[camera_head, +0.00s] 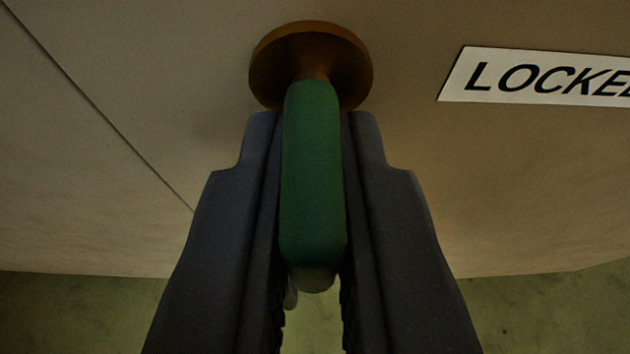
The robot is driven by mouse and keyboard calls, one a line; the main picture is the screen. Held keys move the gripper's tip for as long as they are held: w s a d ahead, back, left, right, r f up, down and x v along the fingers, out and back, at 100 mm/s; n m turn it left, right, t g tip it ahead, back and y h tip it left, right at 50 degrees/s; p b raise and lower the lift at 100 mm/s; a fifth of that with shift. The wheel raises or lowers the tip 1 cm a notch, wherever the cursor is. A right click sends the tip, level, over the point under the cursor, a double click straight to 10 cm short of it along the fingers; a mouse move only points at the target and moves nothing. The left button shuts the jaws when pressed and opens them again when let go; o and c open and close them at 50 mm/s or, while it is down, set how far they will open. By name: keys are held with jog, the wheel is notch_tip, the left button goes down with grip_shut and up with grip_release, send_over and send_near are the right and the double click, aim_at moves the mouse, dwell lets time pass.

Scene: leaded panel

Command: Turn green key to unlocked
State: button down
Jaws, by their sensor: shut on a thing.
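The green key (311,180) stands out from a round brown-orange disc (312,50) on a beige panel (180,100). The key's narrow edge faces me, and its length runs up and down in the picture. My gripper (311,125) is shut on the green key, with one dark finger against each side. The fingertips reach close to the disc. A white label (545,76) on the panel to the right of the disc reads "LOCKE", cut off by the picture's edge. No other label shows.
A thin dark seam (100,108) runs diagonally across the panel at the left. The panel's lower edge shows below, with a mottled green surface (550,310) beyond it. The panel around the disc is clear.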

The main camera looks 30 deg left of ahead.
jog(key=shift+a+r, duration=0.15)
jog(key=shift+r, duration=0.05)
dwell(0.3)
jog(key=c, duration=1.5)
grip_release()
jog(key=p+v, duration=0.2)
jog(key=v, duration=1.1)
jog(key=shift+s+d, duration=0.2)
jog(key=shift+s, duration=0.2)
jog(key=shift+f, duration=0.1)
